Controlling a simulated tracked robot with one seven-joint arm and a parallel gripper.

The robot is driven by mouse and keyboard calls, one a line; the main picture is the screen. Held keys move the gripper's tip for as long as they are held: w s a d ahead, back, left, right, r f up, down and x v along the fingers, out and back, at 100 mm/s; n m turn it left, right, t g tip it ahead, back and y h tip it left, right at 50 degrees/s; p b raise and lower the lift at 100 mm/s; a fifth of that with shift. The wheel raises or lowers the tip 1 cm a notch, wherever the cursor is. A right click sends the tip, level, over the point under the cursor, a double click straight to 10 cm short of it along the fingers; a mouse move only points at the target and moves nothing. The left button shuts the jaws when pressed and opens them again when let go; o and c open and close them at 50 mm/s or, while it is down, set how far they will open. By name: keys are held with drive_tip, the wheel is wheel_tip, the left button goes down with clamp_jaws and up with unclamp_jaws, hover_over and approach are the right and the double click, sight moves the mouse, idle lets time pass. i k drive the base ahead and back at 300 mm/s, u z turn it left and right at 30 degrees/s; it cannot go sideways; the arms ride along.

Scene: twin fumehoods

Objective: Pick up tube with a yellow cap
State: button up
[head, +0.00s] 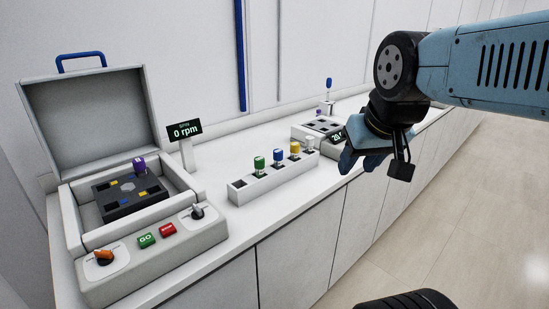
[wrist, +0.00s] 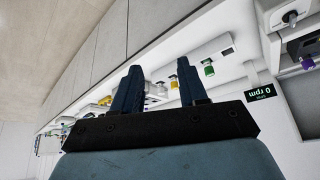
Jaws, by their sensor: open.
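The tube with a yellow cap (head: 295,149) stands upright in a white rack (head: 245,189) on the bench. A blue-capped tube (head: 278,156) is on its left and a white-capped tube (head: 310,144) on its right. My gripper (head: 362,160) is open and empty, in the air to the right of the rack and apart from it. In the wrist view my two fingers (wrist: 158,88) are spread. The yellow cap (wrist: 174,84) shows small and far off in the gap between them, near the right finger. The tube bodies are mostly hidden in the rack.
Another device (head: 318,129) stands behind the rack, near the wall. Bench in front of the rack is clear.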

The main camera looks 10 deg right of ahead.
sight(294, 146)
drive_tip(key=u, duration=1.15)
drive_tip(key=i, duration=0.1)
drive_tip(key=z, duration=2.6)
drive_tip(key=k, duration=0.75)
drive_tip(key=u, duration=0.45)
drive_tip(key=i, duration=1)
drive_tip(key=u, duration=0.1)
